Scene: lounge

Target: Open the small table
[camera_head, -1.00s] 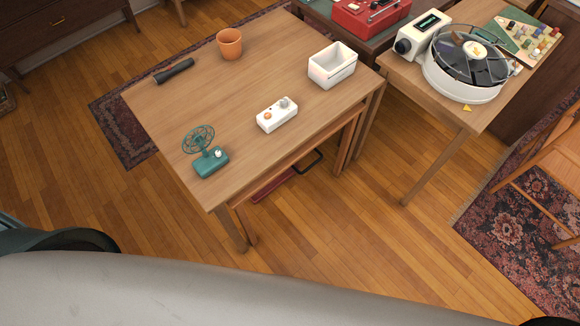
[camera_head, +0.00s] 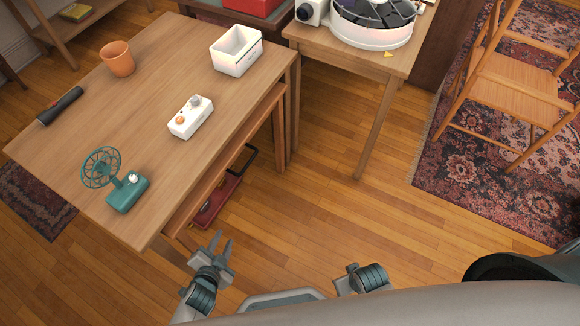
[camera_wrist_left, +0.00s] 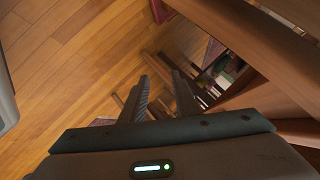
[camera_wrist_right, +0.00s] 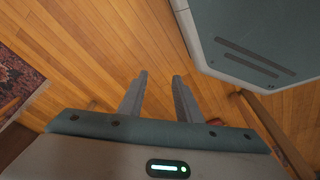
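The small table (camera_head: 262,117) is nested under a larger wooden table (camera_head: 75,140); its reddish-brown front edge shows below the larger top. My left gripper (camera_head: 221,241) is open and empty, by the near corner of the tables, apart from the small table's edge in the head view. In the left wrist view its fingers (camera_wrist_left: 163,65) are spread with wooden table parts beyond and to the right. My right arm shows at the bottom of the head view, its fingers not clear there. In the right wrist view my right gripper (camera_wrist_right: 160,78) is open and empty above the floor.
On the larger table are a teal fan (camera_head: 126,190), a white device (camera_head: 190,118), a white box (camera_head: 237,52), an orange pot (camera_head: 118,58) and a black flashlight (camera_head: 60,105). A side table (camera_head: 375,105) and a chair (camera_head: 510,90) stand right. Floor (camera_head: 330,215) between is clear.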

